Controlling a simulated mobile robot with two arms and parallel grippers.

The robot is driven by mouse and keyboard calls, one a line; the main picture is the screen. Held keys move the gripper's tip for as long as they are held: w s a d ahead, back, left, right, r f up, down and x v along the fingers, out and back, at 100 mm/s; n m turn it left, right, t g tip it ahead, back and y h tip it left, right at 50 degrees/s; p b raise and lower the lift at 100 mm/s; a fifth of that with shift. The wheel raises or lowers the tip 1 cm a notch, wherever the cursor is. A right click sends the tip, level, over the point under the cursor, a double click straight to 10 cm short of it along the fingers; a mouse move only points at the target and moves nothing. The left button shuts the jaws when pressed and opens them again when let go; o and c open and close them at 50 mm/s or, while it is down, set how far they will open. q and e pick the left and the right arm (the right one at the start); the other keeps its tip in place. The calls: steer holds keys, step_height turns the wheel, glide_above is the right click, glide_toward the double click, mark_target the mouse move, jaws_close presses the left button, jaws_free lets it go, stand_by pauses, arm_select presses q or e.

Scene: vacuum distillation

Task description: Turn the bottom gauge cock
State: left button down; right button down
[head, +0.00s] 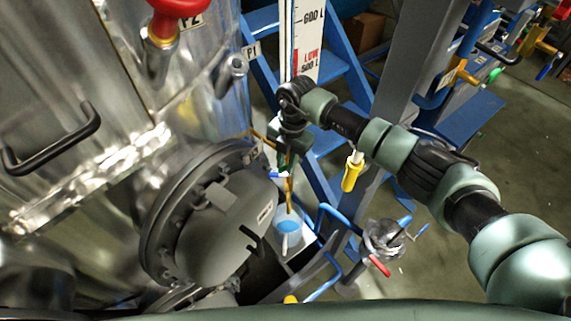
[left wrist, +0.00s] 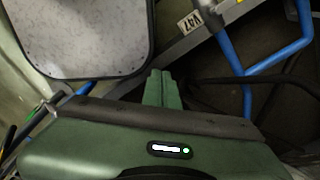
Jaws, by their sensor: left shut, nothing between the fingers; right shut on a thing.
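The level gauge (head: 305,45) is a white upright scale with a red low band, at the top middle of the head view. My right gripper (head: 283,163) points down below it and is shut on what appears to be the bottom gauge cock. The fingers and wrist hide most of the cock. A small blue-and-white piece (head: 279,175) shows beside the fingertips, and an orange-brown pipe runs down below them. My left gripper (left wrist: 160,88) shows only in the left wrist view, with its green fingers shut together and empty.
A large grey round flanged cover (head: 215,215) stands close left of my right gripper. A blue-topped container (head: 287,228) is below it. A yellow handle (head: 352,170) hangs to the right, under my right arm. Blue pipes (left wrist: 240,62) cross the left wrist view beside a VA7 tag.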

steer(key=c, duration=1.3)
jaws_free()
steer(key=r+b, duration=0.1)
steer(key=r, duration=0.3)
steer(key=r+b, duration=0.1)
steer(key=r, duration=0.1)
steer(key=shift+w+d+r+b, duration=0.3)
steer(key=shift+d, duration=0.1)
steer(key=shift+r, duration=0.55)
steer(key=c, duration=0.3)
steer(key=shift+d, duration=0.1)
steer(key=shift+c, duration=0.2)
